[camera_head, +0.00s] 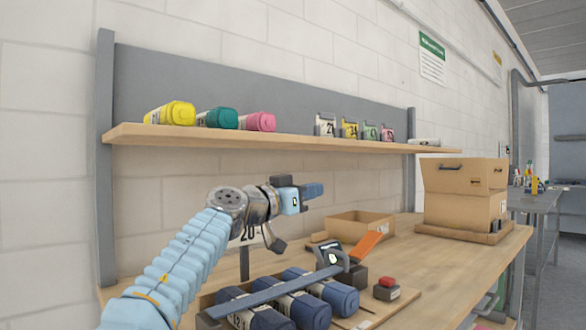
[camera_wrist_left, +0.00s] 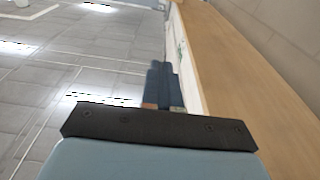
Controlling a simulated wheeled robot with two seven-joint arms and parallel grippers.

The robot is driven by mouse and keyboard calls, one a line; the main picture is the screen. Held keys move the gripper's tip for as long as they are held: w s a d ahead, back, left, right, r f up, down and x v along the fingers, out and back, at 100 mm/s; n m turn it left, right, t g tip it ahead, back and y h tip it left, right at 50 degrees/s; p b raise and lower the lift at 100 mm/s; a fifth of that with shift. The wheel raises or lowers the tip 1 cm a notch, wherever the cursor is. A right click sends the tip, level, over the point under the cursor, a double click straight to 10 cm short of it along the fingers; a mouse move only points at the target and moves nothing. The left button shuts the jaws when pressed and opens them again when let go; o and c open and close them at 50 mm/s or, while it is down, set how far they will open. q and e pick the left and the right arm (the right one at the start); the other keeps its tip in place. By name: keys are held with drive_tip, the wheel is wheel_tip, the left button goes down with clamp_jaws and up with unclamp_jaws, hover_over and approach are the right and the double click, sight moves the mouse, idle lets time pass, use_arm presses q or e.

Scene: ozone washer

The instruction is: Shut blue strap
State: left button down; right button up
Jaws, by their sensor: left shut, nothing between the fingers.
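The blue strap (camera_head: 272,292) is a long flat blue-grey band in the head view. It runs across the tops of several dark blue bottles (camera_head: 303,307) in a holder at the bottom. Its right end reaches a dark latch (camera_head: 333,256); I cannot tell whether it is fastened there. My left gripper (camera_head: 314,190) is raised above the table, well above and apart from the strap, its blue fingers shut and empty. The fingers also show in the left wrist view (camera_wrist_left: 163,86), with floor and a wooden edge beyond. My right gripper is not in view.
An orange flap (camera_head: 366,245) rises beside the latch, and a red button box (camera_head: 386,289) stands to its right. An open carton (camera_head: 360,225) and stacked boxes (camera_head: 465,200) stand behind on the table. A shelf (camera_head: 250,139) with coloured bottles runs above. The right front tabletop is clear.

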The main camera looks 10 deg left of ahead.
use_arm(q)
wheel_tip(320, 180, down, 6)
drive_tip(key=w+d+g+y, duration=0.1)
drive_tip(key=w+d+g, duration=0.1)
drive_tip(key=shift+w+r, duration=0.25)
drive_tip(key=shift+w, duration=0.1)
drive_tip(key=shift+d, duration=0.1)
drive_tip(key=shift+s, duration=0.1)
